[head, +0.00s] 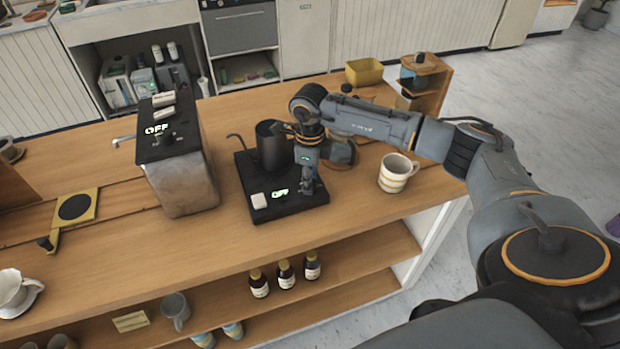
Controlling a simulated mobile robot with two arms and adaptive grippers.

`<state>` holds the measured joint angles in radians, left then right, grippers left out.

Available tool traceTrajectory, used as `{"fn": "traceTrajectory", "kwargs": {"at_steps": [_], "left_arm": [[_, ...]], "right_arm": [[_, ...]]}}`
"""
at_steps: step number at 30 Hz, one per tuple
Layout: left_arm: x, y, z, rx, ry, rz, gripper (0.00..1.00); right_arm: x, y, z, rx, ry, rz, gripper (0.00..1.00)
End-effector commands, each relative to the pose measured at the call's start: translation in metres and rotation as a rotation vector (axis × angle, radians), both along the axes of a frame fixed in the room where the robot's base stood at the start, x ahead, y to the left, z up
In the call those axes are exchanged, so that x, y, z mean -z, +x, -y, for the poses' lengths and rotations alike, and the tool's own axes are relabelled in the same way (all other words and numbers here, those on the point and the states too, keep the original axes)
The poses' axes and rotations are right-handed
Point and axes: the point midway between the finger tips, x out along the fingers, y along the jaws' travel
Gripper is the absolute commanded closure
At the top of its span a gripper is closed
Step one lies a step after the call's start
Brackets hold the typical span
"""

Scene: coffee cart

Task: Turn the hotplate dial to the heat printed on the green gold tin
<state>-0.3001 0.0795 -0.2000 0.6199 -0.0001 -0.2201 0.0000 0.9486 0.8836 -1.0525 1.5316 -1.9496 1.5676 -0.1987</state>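The black hotplate (262,213) sits on the wooden cart top, and its green display (280,192) reads OFF. A dark gooseneck kettle (270,150) stands on its back part. My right gripper (309,187) points down at the front right of the hotplate, over or at its surface. I cannot tell if its fingers are open or touch anything. No dial shows clearly; the gripper may hide it. No tin that I can make out as green gold is in view. My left gripper is not in view.
A tall metal appliance (182,185), also showing OFF, stands left of the hotplate. A striped mug (396,176) stands to the right, below my forearm. A wooden stand (432,82) and yellow bin (364,72) are behind. Several bottles and cups fill the lower shelves.

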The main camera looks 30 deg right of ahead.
Motion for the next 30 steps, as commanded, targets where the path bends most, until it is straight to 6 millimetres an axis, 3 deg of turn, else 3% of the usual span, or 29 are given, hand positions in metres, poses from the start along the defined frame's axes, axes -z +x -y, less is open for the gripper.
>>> {"fn": "traceTrajectory", "kwargs": {"at_steps": [14,30], "left_arm": [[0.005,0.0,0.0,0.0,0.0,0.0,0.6],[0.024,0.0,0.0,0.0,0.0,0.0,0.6]], "right_arm": [[0.001,0.0,0.0,0.084,-0.001,0.001,1.0],[0.001,0.0,0.0,0.545,0.001,0.001,1.0]]}}
